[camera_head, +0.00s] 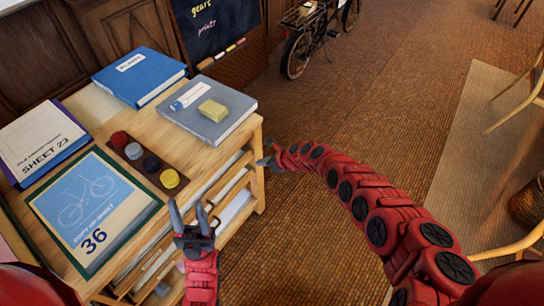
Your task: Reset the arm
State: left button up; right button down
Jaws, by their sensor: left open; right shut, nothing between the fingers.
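My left gripper (188,217) is open and empty, its two dark fingers pointing up the picture. It is in front of the right edge of the wooden cabinet (92,104), near the tray of coloured knobs. My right arm is red and reaches in from the lower right, curving up and left. My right gripper (268,156) is at its end, by the cabinet's right corner, small and partly seen. It is shut with nothing in it. I cannot tell whether it touches the cabinet.
A bicycle (300,45) and chalkboard (215,25) stand behind. Open floor (400,100) lies right.

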jog(key=p+v, duration=0.1)
jog(key=v, duration=0.5)
jog(key=shift+p, duration=0.4)
